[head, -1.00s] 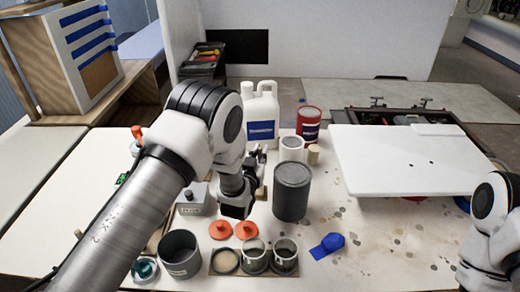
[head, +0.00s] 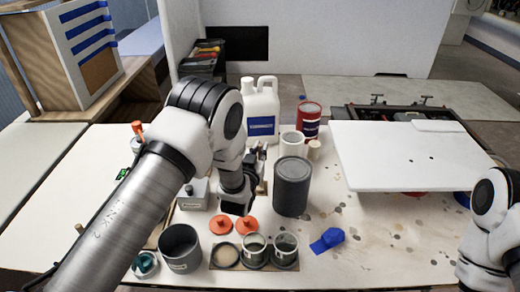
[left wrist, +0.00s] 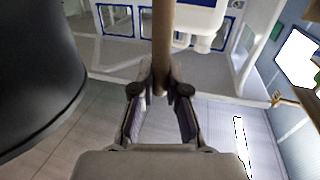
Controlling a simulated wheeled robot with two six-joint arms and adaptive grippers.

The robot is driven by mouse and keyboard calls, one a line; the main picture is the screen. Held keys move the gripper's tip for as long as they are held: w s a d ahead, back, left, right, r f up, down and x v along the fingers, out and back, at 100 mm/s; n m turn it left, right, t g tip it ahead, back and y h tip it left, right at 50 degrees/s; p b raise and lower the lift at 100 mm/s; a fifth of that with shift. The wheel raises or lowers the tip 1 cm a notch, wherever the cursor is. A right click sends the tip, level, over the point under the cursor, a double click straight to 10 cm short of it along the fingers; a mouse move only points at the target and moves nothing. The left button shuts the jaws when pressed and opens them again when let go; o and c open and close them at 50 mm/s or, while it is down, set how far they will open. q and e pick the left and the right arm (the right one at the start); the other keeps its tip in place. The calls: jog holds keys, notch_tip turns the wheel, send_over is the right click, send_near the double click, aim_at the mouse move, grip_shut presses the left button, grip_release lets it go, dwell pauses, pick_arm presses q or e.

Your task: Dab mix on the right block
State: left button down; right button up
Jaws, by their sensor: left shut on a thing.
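My left gripper (head: 258,165) is mostly behind my own left arm, near the middle of the bench. In the left wrist view the fingertips (left wrist: 161,90) are shut on a brown stick (left wrist: 163,40). The stick's far end is out of that view. A tan block (head: 314,150) stands beside the white tub (head: 293,140). I cannot tell which thing is the right block, and I cannot identify the mix. My right gripper is out of view; only part of my right arm shows at the right edge.
A dark grey can (head: 292,187) stands close right of the left gripper. A white jug (head: 262,108) and red can (head: 309,120) stand behind. Small pots (head: 285,250), orange lids (head: 246,225) and a grey tub (head: 180,248) are in front. A white panel (head: 410,160) lies right.

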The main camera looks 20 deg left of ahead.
pick_arm(q)
jog(key=shift+f+b, duration=0.4)
dwell(1.3)
jog(key=shift+r+p, duration=2.25)
jog(key=shift+r, duration=1.35)
jog(key=shift+f, duration=0.1)
